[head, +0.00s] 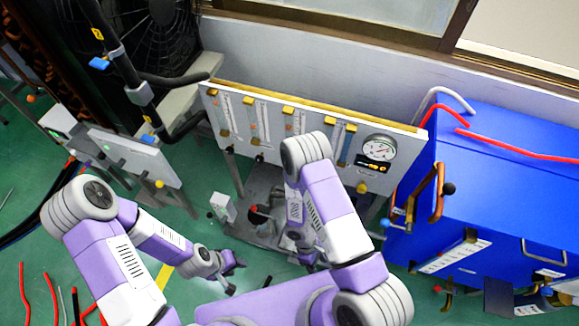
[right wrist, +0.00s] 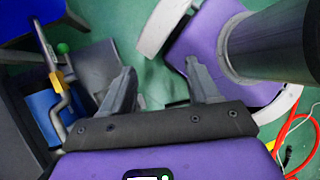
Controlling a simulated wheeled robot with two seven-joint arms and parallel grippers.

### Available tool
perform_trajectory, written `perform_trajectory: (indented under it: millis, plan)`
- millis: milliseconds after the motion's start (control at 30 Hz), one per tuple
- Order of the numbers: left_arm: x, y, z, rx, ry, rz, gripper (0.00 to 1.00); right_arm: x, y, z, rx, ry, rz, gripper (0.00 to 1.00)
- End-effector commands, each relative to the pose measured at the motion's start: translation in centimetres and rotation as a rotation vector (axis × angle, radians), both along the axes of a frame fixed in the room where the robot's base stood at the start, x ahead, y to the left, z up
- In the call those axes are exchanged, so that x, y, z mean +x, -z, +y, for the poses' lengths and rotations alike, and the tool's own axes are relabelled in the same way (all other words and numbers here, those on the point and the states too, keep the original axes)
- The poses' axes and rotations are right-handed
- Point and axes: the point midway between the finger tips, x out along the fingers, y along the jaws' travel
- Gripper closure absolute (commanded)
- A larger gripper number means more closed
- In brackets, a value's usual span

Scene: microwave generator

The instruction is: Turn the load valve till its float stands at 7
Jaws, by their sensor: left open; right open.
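A white upright panel (head: 274,137) carries several flowmeter tubes with yellow end blocks, such as the leftmost tube (head: 226,110), and small knobs below them. The labels and float readings are too small to read, so I cannot tell which knob is the load valve. My right forearm covers part of the panel. My left gripper (head: 232,268) is open and empty, low over the green floor in front of the panel. My right gripper is open in the right wrist view (right wrist: 160,92), with nothing between its fingers; in the head view it is mostly hidden behind my arm.
A round gauge (head: 379,148) sits at the panel's right end. A blue cabinet (head: 490,190) with hoses and a handle stands at right. A smaller white panel with knobs (head: 131,158) is at left. A grey unit (head: 262,190) stands below the panel; green floor lies in front.

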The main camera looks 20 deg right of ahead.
Motion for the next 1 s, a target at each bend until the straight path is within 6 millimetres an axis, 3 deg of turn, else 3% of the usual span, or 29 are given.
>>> perform_trajectory:
  millis: [100,167,200,300,433,500,633,767,1000]
  plan:
    - [0.0,-0.1,0.0,0.0,0.0,0.0,0.57,4.3,0.1,-4.3,-0.245,-0.461,0.036,0.39]
    - [0.0,-0.1,0.0,0.0,0.0,0.0,0.57,8.0,-0.6,-5.6,-0.389,-0.681,0.024,0.39]
    - [0.0,-0.1,0.0,0.0,0.0,0.0,0.57,10.9,-1.4,-5.9,-0.49,-0.825,0.003,0.39]
    - [0.0,-0.1,0.0,0.0,0.0,0.0,0.57,17.9,-3.8,-4.3,-0.737,-1.141,-0.083,0.39]
    - [0.0,-0.2,0.0,0.0,0.0,0.0,0.57,24.4,-6.9,0.4,-0.995,-1.434,-0.228,0.39]
    - [0.0,-0.2,0.0,0.0,0.0,0.0,0.57,26.2,-8.1,2.8,-1.086,-1.531,-0.295,0.39]
    - [0.0,-0.1,0.0,0.0,0.0,0.0,0.57,27.8,-9.3,5.2,-1.17,-1.615,-0.365,0.39]
    - [0.0,0.1,0.0,0.0,0.0,0.0,0.57,28.9,-9.4,4.8,-1.182,-1.622,-0.374,0.39]
    - [0.0,0.9,0.0,0.0,0.0,0.0,0.57,32.0,-9.3,2.5,-1.179,-1.618,-0.372,0.39]
